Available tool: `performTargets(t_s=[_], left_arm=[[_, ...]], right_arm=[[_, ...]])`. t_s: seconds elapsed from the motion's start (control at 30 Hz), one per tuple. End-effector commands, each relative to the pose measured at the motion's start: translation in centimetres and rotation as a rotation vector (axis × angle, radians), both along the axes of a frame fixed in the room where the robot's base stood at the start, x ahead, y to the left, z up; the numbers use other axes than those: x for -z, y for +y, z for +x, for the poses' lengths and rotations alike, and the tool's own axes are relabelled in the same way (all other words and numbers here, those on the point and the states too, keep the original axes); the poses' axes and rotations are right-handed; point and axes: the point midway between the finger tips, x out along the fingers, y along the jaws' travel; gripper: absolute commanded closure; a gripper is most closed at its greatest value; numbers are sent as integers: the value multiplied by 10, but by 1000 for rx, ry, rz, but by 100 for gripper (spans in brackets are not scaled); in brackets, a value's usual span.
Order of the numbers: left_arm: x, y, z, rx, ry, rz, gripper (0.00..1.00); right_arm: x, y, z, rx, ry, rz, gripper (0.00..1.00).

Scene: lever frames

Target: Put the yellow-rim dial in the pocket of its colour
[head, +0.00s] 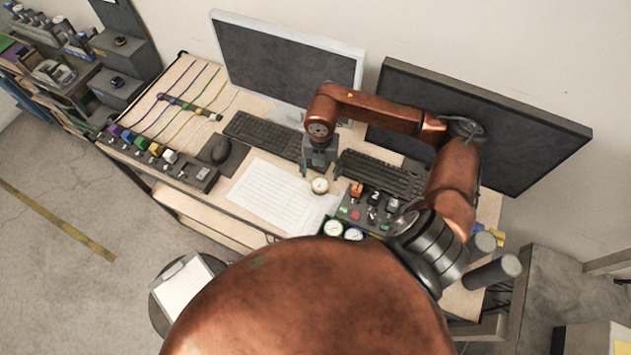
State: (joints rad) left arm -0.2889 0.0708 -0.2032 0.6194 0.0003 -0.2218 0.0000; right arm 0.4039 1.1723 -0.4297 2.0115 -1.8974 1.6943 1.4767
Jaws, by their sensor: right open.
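The yellow-rim dial (320,185), small and round with a pale face, is on the desk by the right edge of the white paper. My right gripper (318,173) points down just above and behind it, open. I cannot tell whether its fingers touch the dial. A green-rim dial (333,228) and a blue-rim dial (354,234) show at the front, partly cut off by my arm. A yellow pocket cannot be made out; my copper arm hides part of the desk front. My left gripper is out of view.
A dark switch panel (350,214) stands right of the yellow-rim dial. Keyboards (262,134) and monitors (285,66) stand behind. A sheet of paper (268,193) and a mouse (220,149) are to the left. Coloured plugs and cables (142,143) line the desk's left end.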

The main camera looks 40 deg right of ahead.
Motion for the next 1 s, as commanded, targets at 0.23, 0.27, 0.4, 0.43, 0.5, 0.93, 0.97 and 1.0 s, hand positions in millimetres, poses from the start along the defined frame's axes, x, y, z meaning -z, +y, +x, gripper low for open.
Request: performTargets(t_s=[0.23,0.27,0.4,0.43,0.5,0.93,0.97,1.0], left_arm=[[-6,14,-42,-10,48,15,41],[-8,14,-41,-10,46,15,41],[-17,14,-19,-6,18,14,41],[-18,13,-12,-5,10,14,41],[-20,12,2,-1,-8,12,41],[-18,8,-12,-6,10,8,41],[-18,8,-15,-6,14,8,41],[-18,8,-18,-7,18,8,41]], right_arm=[[25,0,1,0,1,1,38],[28,-1,0,0,3,1,38],[49,-4,0,0,4,1,38],[54,-4,1,-1,1,1,38],[62,-4,1,-2,1,1,38],[71,-4,1,-3,-1,0,45],[71,-4,1,-3,-1,0,47],[71,-4,1,-3,-1,0,49]])
